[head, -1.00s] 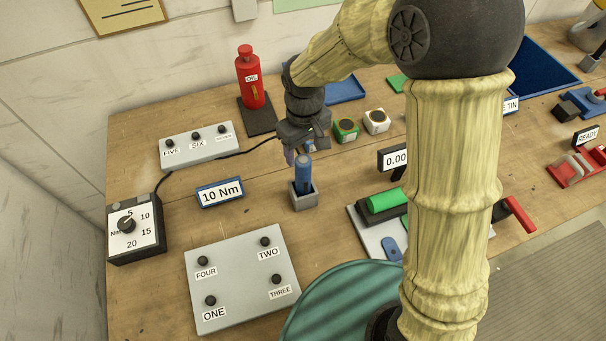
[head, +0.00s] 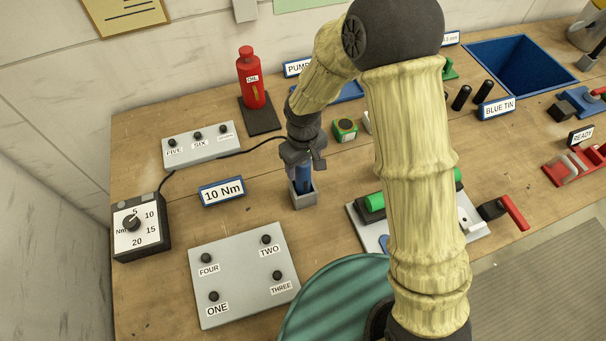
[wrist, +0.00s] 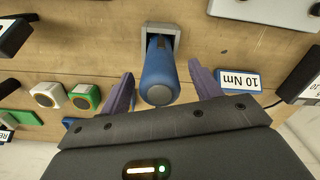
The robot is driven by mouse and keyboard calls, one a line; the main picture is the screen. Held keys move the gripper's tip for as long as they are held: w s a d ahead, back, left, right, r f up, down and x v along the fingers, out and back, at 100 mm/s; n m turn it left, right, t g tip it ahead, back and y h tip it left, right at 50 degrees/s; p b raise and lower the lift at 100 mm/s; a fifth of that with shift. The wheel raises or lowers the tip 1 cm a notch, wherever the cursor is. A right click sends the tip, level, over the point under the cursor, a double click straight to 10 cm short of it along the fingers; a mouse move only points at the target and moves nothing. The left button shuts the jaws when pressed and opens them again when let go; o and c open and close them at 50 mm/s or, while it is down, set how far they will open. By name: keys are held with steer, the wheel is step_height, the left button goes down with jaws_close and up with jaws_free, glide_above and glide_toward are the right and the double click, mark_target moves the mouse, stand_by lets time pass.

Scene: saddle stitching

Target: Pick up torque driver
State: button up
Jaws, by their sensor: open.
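The torque driver (head: 303,178) is a blue cylinder standing upright in a small grey holder (head: 304,200) on the bench, near the 10 Nm sign. In the wrist view the blue driver (wrist: 160,75) shows its round grey-blue end, and its far end is in the grey holder (wrist: 164,32). My gripper (wrist: 162,92) is open, with one purple finger on each side of the driver's end and a visible gap to each. In the head view my gripper (head: 303,165) is over the top of the driver and hides it partly.
The 10 Nm sign (head: 221,191) stands left of the holder. A numbered dial box (head: 139,228) and a plate with pegs (head: 243,274) are at left and front. A red oil bottle (head: 251,78) stands behind. A clamp fixture with a green cylinder (head: 374,202) is to the right.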

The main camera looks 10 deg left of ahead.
steer(key=shift+w+a+f+p, duration=0.1)
steer(key=shift+f+p, duration=0.45)
steer(key=shift+f, duration=1)
steer(key=c, duration=1.1)
steer(key=shift+c, duration=0.2)
step_height(320, 180, up, 10)
steer(key=b, duration=0.3)
steer(key=shift+r, duration=0.1)
